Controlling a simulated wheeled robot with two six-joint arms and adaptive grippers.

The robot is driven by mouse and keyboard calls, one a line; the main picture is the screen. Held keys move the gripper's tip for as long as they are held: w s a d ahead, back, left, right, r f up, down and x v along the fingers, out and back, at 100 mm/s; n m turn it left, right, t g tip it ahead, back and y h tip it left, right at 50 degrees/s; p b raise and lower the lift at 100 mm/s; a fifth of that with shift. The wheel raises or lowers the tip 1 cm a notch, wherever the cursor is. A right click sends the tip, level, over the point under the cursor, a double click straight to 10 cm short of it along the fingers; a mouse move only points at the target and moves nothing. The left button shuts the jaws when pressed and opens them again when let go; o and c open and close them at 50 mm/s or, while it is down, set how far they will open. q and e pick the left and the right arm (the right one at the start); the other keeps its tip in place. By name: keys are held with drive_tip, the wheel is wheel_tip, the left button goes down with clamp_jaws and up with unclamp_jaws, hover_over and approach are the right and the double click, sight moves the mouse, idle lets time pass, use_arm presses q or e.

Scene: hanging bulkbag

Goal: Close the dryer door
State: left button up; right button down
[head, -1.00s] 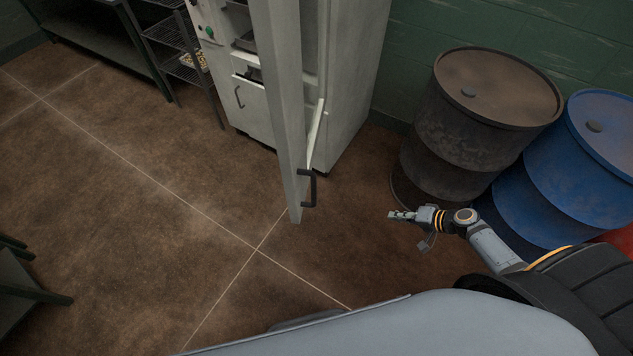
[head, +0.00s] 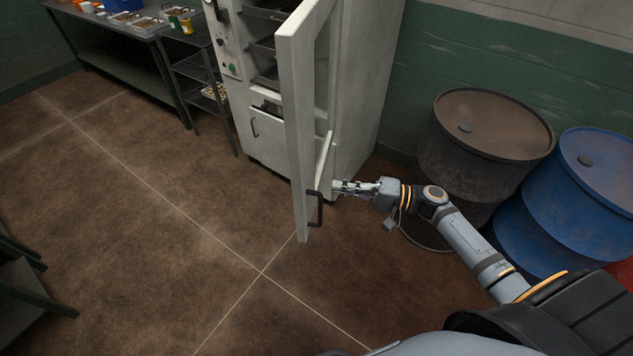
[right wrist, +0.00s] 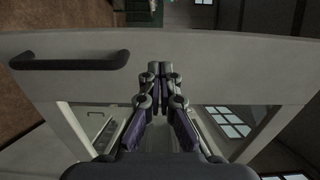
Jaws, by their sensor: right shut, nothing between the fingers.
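The dryer (head: 362,95) is a tall white cabinet against the green wall, with trays on shelves inside. Its door (head: 297,120) stands wide open, swung out toward me, with a glass panel and a black handle (head: 315,209) near its free edge. My right gripper (head: 340,187) is shut and empty, beside the lower part of the door on its right side. In the right wrist view the shut fingertips (right wrist: 160,68) are in front of the white door frame, with the handle (right wrist: 70,61) to the left. I cannot tell whether they touch. My left gripper is not in view.
A brown drum (head: 485,135) and a blue drum (head: 570,200) stand at the right by the wall. A wire rack (head: 205,85) and a table with containers (head: 130,27) stand left of the dryer.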

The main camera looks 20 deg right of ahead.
sight(305, 181)
drive_tip(key=p+x, duration=0.2)
drive_tip(key=x, duration=0.4)
drive_tip(key=shift+w+d+r, duration=0.15)
drive_tip(key=shift+w+a, duration=0.1)
drive_tip(key=shift+a, duration=0.25)
drive_tip(key=shift+f, duration=0.2)
